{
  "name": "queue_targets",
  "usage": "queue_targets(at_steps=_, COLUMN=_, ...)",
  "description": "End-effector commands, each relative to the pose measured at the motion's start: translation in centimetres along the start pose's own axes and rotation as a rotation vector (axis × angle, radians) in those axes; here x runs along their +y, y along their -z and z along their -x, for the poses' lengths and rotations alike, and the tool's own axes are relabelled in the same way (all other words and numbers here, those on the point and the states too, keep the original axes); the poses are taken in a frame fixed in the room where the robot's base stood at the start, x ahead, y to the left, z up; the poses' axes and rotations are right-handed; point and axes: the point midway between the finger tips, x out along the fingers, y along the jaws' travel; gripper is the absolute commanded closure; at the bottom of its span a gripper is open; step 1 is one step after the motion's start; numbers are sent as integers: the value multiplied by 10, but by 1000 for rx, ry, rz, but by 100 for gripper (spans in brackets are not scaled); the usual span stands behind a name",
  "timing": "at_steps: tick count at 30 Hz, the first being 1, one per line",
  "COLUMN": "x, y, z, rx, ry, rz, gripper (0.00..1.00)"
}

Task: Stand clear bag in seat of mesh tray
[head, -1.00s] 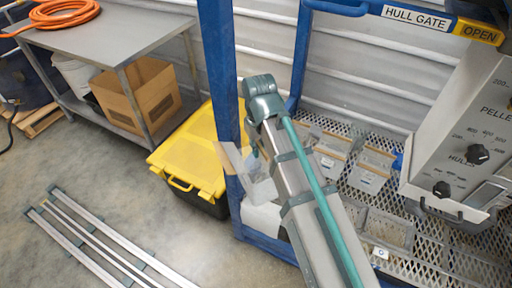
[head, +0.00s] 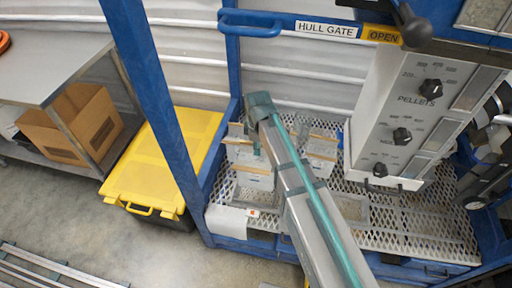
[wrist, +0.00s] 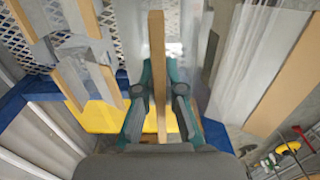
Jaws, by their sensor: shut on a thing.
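My gripper (wrist: 162,108) is shut on the tan top strip of a clear bag (wrist: 157,50), seen edge-on in the wrist view. The bag's body is hard to make out below the strip. In the head view my arm hides most of the gripper, and I cannot tell the held bag from those around it. The white mesh tray (head: 415,240) carries clear tan-topped bags, one left of the arm (head: 252,168) and one right of it (head: 320,157). Wire-framed seats show at the tray's front left (head: 256,197) and right of my arm (head: 352,207).
In the wrist view, other bags stand close at left (wrist: 78,50) and right (wrist: 285,85). A blue post (head: 160,110) and the grey control box (head: 395,110) flank the tray. A yellow-lidded bin (head: 165,160) is outside left. The tray's front right is bare.

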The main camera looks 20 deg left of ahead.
Motion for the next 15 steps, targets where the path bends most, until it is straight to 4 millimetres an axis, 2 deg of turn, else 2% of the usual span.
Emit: queue_targets(at_steps=15, x=0, y=0, z=-36, rx=0, ry=1, rz=-3, gripper=100)
